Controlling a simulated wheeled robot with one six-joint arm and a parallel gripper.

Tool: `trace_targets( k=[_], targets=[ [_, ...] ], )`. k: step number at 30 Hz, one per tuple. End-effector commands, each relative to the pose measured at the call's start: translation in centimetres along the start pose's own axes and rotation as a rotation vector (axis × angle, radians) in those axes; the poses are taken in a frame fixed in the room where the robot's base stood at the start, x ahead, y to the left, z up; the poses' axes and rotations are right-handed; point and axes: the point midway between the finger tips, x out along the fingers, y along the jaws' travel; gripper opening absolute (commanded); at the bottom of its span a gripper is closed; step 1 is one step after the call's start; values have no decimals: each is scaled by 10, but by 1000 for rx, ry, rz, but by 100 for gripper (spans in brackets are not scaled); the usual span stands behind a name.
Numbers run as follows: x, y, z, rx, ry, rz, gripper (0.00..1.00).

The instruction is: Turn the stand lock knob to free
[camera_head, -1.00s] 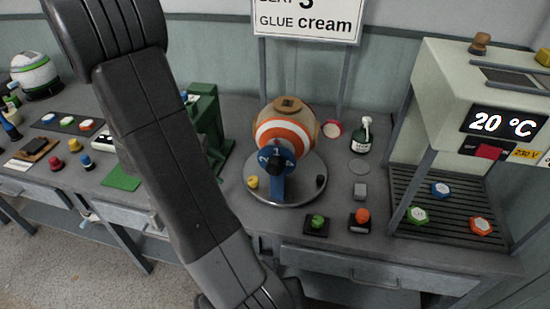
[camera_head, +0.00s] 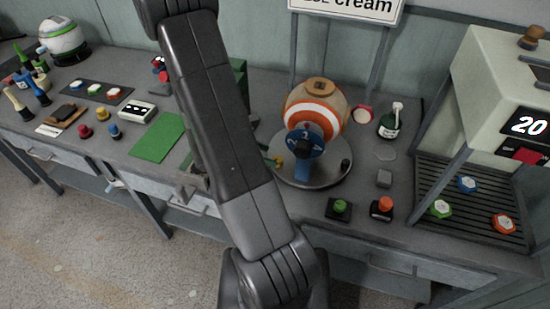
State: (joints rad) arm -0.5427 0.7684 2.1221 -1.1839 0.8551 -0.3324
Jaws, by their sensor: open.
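A ball with orange and white bands (camera_head: 328,112) sits on a round grey stand (camera_head: 318,178). A blue numbered dial (camera_head: 316,150) with a dark centre knob is on the stand's front. A small yellow knob (camera_head: 279,161) is at the stand's left edge, close beside my arm in the picture, and a black knob (camera_head: 346,165) is at its right. I cannot tell from labels which knob is the lock or its setting. My arm crosses the view left of the stand; I cannot make out my gripper.
A green button (camera_head: 340,206) and an orange button (camera_head: 385,204) stand in front of the stand. A glue bottle (camera_head: 389,124) is behind to the right. A heater cabinet (camera_head: 490,80) is at right. A green mat (camera_head: 158,137) lies left of my arm.

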Motion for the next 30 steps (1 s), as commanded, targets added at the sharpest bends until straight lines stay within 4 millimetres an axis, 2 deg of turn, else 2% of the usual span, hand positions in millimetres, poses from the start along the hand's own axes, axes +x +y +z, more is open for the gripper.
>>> trace_targets(
  k=[3,9,21,23,28,30],
  targets=[
    [20,-1,0,0,1,-5,52],
    [39,0,0,1,1,-2,52],
    [44,0,0,0,1,1,52],
    [44,0,0,0,1,1,42],
    [44,0,0,1,1,1,9],
    [44,0,0,1,1,1,7]
  ],
)
